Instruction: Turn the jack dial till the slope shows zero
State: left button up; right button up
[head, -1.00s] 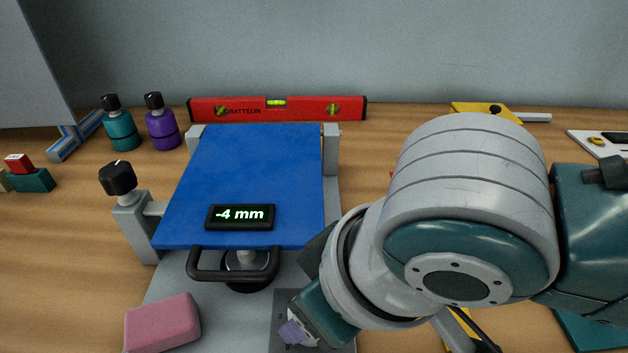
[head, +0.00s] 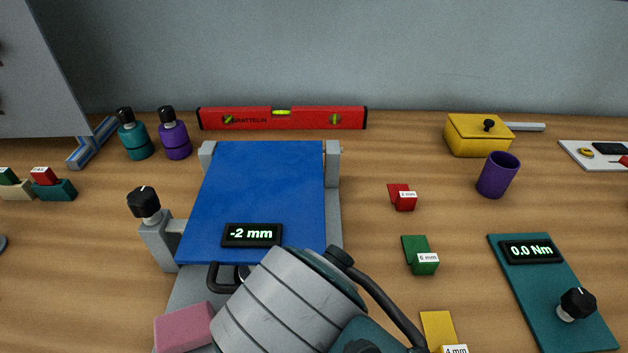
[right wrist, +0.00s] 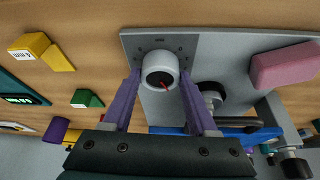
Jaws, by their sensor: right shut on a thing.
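The jack dial (right wrist: 158,66) is a pale round knob with a red mark, on a grey plate of the jack's base. My right gripper (right wrist: 160,78) is shut on it, one purple finger on each side. In the head view the dial and this gripper are hidden behind my right arm. The slope display (head: 252,234) reads -2 mm and sits on the near end of the blue tilting board (head: 262,190). My left gripper is in neither view.
A pink block (head: 184,327) lies on the grey base at the front left. A black-knobbed clamp post (head: 152,225) stands left of the board. Red (head: 403,197), green (head: 420,255) and yellow (head: 440,330) wedges lie to the right, before a torque pad (head: 550,295).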

jog(key=shift+m, duration=0.6)
jog(key=shift+m+h, duration=0.3)
jog(key=o, duration=1.4)
jog(key=shift+r, duration=0.1)
jog(key=p+v, duration=0.2)
jog(key=v, duration=0.7)
jog(key=shift+s+a+r+p, duration=0.1)
jog(key=shift+r+p, duration=0.2)
jog(key=shift+r, duration=0.05)
